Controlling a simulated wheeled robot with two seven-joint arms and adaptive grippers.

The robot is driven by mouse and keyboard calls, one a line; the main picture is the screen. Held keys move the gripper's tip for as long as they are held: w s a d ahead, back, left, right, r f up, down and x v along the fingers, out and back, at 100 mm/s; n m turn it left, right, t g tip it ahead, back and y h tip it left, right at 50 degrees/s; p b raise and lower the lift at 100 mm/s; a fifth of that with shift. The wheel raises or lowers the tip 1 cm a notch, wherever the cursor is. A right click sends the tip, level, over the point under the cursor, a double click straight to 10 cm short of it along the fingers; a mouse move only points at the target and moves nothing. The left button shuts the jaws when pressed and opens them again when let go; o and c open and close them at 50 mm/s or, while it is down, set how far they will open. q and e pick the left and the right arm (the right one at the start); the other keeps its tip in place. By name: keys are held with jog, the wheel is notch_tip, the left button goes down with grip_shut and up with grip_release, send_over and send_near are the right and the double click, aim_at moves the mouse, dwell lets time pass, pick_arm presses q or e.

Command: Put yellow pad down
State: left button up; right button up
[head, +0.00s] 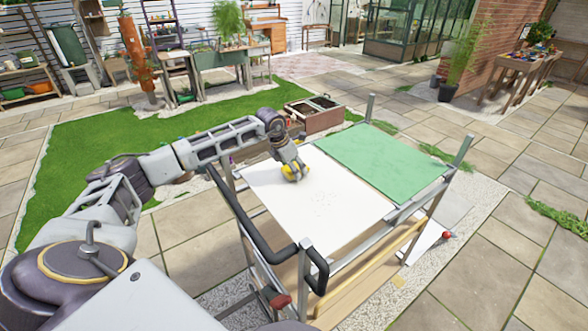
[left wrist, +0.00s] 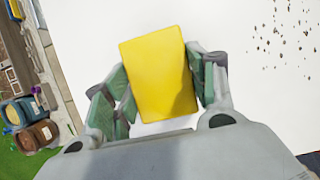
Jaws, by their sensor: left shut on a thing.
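The yellow pad (left wrist: 158,72) is a flat yellow rectangle between the fingers of my left gripper (left wrist: 160,88) in the left wrist view. My left gripper is shut on it. In the head view the gripper (head: 294,172) is over the white board (head: 325,215), near its far left edge, and the pad (head: 291,176) shows as a small yellow patch, partly hidden by the fingers. I cannot tell whether the pad touches the board. My right gripper is in neither view.
Dark gravel bits (left wrist: 285,28) lie scattered on the white board. A green panel (head: 381,158) lies beside the board on the right of the cart. Metal posts and a black handle (head: 250,222) edge the cart. Planter boxes (head: 314,113) stand beyond it. Much of the white board is clear.

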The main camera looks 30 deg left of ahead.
pick_arm(q)
jog(key=shift+f, duration=0.45)
jog(key=shift+f, duration=0.25)
jog(key=o, duration=0.9)
jog(key=shift+o, duration=0.3)
jog(key=shift+r, duration=0.2)
